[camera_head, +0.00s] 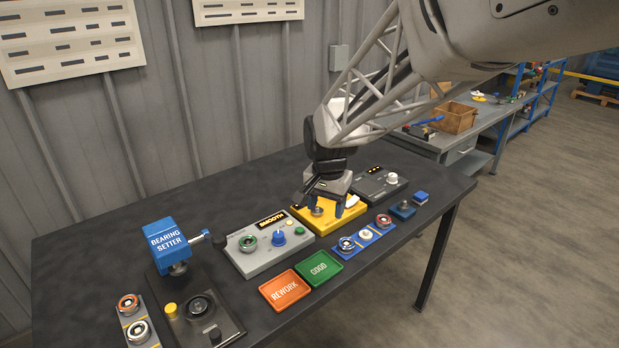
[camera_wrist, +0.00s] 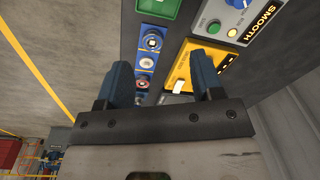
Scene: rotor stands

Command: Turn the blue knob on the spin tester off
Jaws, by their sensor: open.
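The spin tester (camera_head: 262,258) is a grey box with a SMOOTH display, left of my gripper in the head view. Its blue knob (camera_head: 278,239) stands on the top, to the right of a green-ringed spindle. In the wrist view the tester (camera_wrist: 252,40) is at the upper right, and the blue knob (camera_wrist: 237,3) is cut by the top edge. My gripper (camera_head: 326,205) is open, with blue fingers, over the yellow device and apart from the knob. In the wrist view its fingers (camera_wrist: 163,75) are wide apart with nothing held. The knob's pointer direction is too small to tell.
The yellow device (camera_head: 316,222) lies under my gripper, with a dark grey box (camera_head: 377,187) behind. A blue tray of rotors (camera_head: 367,238), green GOOD tray (camera_head: 318,267) and orange REWORK tray (camera_head: 284,291) lie in front. The bearing setter (camera_head: 166,242) stands left.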

